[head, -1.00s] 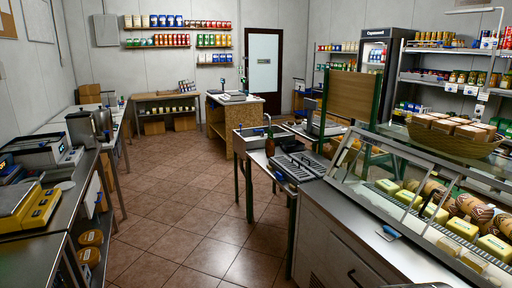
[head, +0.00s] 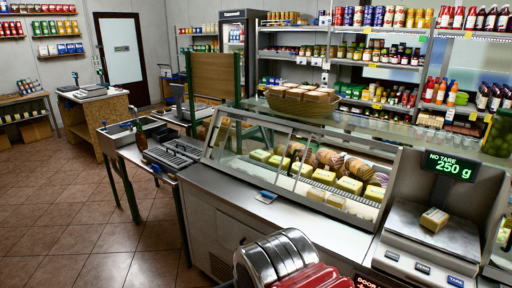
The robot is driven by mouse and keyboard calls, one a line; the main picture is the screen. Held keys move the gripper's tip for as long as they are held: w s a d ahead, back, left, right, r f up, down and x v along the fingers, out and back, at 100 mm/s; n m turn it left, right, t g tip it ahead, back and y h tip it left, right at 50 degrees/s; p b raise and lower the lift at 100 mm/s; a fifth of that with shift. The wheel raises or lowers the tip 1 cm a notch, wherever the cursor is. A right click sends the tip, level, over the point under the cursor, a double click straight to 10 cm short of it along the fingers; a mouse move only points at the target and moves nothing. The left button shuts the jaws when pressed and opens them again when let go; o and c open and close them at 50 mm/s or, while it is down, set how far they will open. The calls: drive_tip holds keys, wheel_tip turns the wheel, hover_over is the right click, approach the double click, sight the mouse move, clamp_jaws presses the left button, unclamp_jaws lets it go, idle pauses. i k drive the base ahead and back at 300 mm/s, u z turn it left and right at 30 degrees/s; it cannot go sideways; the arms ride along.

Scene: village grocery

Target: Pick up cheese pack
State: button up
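A small yellowish pack with a pale label, which looks like a cheese pack (head: 434,219), lies on the steel pan of a scale (head: 405,222) at the right of the head view. The scale's display (head: 450,166) reads "NO TARE 250 g". Several similar yellow packs (head: 349,185) lie in the glass display case (head: 215,140) left of the scale, partly behind its glass. My gripper is not in view.
A red and steel machine (head: 290,262) stands at the bottom centre, left of the scale. A blue item (head: 266,197) lies on the steel counter (head: 235,190). A basket of packs (head: 305,107) stands atop the case. Open tiled floor (head: 70,240) is at left.

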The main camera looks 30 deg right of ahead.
sight(434, 219)
drive_tip(key=z, duration=1.7)
drive_tip(key=k, duration=0.5)
drive_tip(key=z, duration=0.5)
drive_tip(key=i, duration=0.35)
